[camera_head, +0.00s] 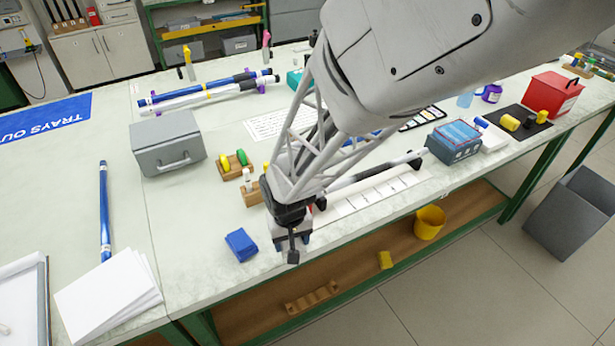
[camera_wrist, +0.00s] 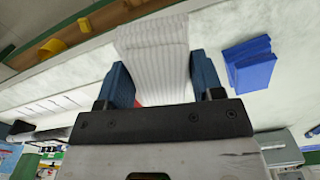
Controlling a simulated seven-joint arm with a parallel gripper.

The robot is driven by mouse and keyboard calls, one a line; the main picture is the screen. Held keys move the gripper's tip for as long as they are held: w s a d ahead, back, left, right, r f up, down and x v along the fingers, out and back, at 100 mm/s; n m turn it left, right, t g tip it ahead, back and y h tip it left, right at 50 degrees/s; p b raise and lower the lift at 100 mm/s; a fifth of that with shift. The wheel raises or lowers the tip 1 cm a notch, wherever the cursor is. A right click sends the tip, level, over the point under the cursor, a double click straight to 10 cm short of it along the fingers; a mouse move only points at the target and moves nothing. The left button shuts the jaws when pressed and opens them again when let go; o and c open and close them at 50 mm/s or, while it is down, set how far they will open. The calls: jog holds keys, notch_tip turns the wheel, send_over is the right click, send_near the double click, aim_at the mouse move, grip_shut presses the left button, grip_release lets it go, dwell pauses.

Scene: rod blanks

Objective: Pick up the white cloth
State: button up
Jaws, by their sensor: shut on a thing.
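The white cloth (camera_wrist: 152,55) shows in the wrist view as a folded, ribbed white piece between the two blue finger pads. My gripper (camera_wrist: 164,82) is shut on it, and the cloth sticks out past the fingertips. In the head view my gripper (camera_head: 292,243) is near the front edge of the table, and the cloth is hidden behind it or too small to make out. I cannot tell whether the cloth is clear of the table top.
A folded blue cloth (camera_head: 241,244) lies just left of my gripper; it also shows in the wrist view (camera_wrist: 250,65). A grey box (camera_head: 168,145) and small wooden holders (camera_head: 236,166) stand behind. A rod (camera_head: 375,172) lies to the right.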

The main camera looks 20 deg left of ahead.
jog(key=s+d, duration=0.6)
jog(key=s, duration=0.1)
jog(key=shift+d+r, duration=0.25)
jog(key=shift+r, duration=0.15)
dwell(0.3)
jog(key=o, duration=0.3)
jog(key=shift+c, duration=1.2)
jog(key=w+d+r, duration=0.1)
jog(key=w+r, duration=0.2)
jog(key=w, duration=0.8)
jog(key=w+d+r, duration=0.1)
jog(key=w+r, duration=0.1)
jog(key=w, duration=1)
jog(key=w+d+r, duration=0.2)
jog(key=w+d, duration=0.4)
jog(key=w, duration=0.4)
jog(key=w+d+r, duration=0.2)
jog(key=w+d, duration=0.3)
jog(key=w, duration=0.5)
jog(key=shift+w+d+r, duration=0.15)
jog(key=shift+d+r, duration=0.2)
